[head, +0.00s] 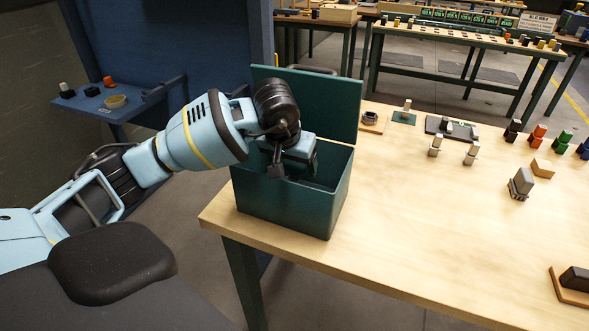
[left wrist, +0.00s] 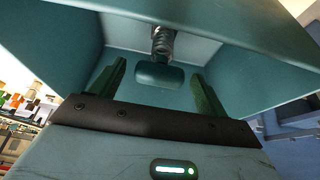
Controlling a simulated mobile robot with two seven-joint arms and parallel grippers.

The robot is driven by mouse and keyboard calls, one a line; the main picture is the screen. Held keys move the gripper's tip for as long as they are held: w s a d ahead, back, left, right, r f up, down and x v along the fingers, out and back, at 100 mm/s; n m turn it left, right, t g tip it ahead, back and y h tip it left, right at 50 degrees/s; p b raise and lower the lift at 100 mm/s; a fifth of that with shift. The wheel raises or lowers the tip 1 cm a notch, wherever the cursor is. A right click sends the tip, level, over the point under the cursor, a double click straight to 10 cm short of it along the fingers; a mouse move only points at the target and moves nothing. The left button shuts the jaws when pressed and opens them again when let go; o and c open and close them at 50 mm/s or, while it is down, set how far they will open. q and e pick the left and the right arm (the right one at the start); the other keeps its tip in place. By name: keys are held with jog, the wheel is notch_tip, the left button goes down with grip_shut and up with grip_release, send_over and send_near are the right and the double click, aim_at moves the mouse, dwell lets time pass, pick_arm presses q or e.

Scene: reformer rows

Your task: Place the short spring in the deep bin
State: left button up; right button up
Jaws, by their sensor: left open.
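The deep bin (head: 285,212) is a dark teal box at the table's left end, with a tall panel rising behind it. My left gripper (head: 290,172) points down into its opening. In the left wrist view, its two green fingers (left wrist: 160,80) are spread apart inside the teal walls. Beyond and between them is a piece with a grey coiled part (left wrist: 163,42) and a rounded teal block, seemingly the short spring. The fingers appear clear of it; whether it rests on the bin floor I cannot tell. The bin hides it in the head view.
The wooden table (head: 400,240) is clear in front and right of the bin. A dark piece on a wooden base (head: 572,283) sits at right. A blue shelf (head: 105,98) is at left.

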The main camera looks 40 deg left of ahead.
pick_arm(q)
jog(key=a+v, duration=0.1)
jog(key=v, duration=0.7)
jog(key=shift+d+r, duration=0.2)
jog(key=shift+d, duration=0.3)
jog(key=shift+s, duration=0.1)
